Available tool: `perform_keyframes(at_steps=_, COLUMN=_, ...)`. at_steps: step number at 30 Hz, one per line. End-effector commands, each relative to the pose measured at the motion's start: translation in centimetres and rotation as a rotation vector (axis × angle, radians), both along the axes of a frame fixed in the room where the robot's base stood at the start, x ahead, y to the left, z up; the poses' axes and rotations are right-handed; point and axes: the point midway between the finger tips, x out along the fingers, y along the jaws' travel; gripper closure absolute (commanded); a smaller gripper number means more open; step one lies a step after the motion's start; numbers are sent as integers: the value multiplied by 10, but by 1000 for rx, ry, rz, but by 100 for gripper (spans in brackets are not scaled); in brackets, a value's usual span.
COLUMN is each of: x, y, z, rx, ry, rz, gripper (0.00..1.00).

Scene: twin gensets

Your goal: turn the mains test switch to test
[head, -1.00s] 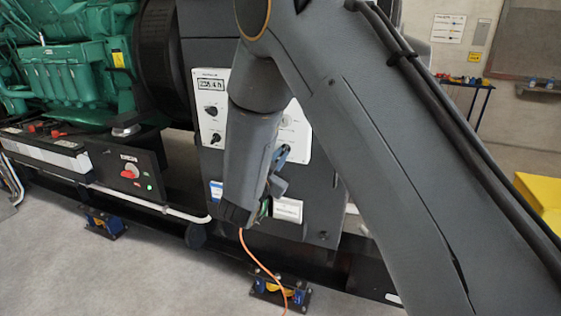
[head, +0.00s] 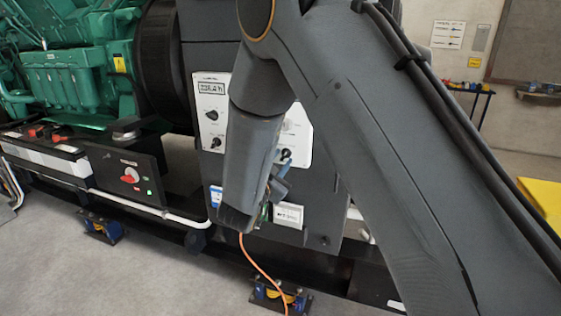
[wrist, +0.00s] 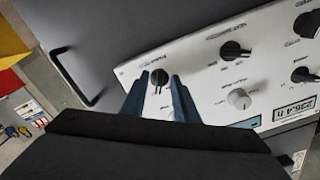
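The white control panel (wrist: 215,60) carries several rotary knobs; the small labels are too blurred to read, so I cannot confirm which is the mains test switch. My gripper (wrist: 159,76) has its two blue-grey fingers apart, with a black knob (wrist: 160,83) between their tips. A narrow gap seems to show on each side of the knob, and I cannot tell whether either finger touches it. In the head view my gripper (head: 279,172) is at the panel's lower right, close to a dark knob (head: 286,154). My arm hides the middle of the panel.
Other black knobs (wrist: 235,51) and a grey knob (wrist: 239,98) sit close by on the panel. A black handle (wrist: 75,78) is on the grey cabinet. A red switch (head: 130,175) is on a low box at left. An orange cable (head: 262,268) trails on the floor.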

Motion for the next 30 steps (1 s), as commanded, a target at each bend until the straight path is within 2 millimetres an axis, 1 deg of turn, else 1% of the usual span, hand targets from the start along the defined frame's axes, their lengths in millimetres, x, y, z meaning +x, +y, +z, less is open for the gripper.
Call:
perform_keyframes(at_steps=5, x=0, y=0, z=0, rx=-1, ry=0, rz=0, gripper=73)
perform_keyframes(at_steps=8, x=-3, y=2, z=0, rx=-1, ry=0, rz=1, gripper=73)
perform_keyframes(at_steps=11, x=-13, y=6, z=-1, rx=-1, ry=1, rz=3, gripper=73)
perform_keyframes(at_steps=18, x=-50, y=20, z=-1, rx=-1, ry=1, rz=4, gripper=73)
perform_keyframes(at_steps=21, x=-62, y=24, z=-1, rx=0, ry=-1, rz=3, gripper=73)
perform_keyframes(at_steps=25, x=-71, y=26, z=-1, rx=0, ry=0, rz=0, gripper=73)
perform_keyframes(at_steps=30, x=-74, y=27, z=0, rx=0, ry=0, rz=0, gripper=73)
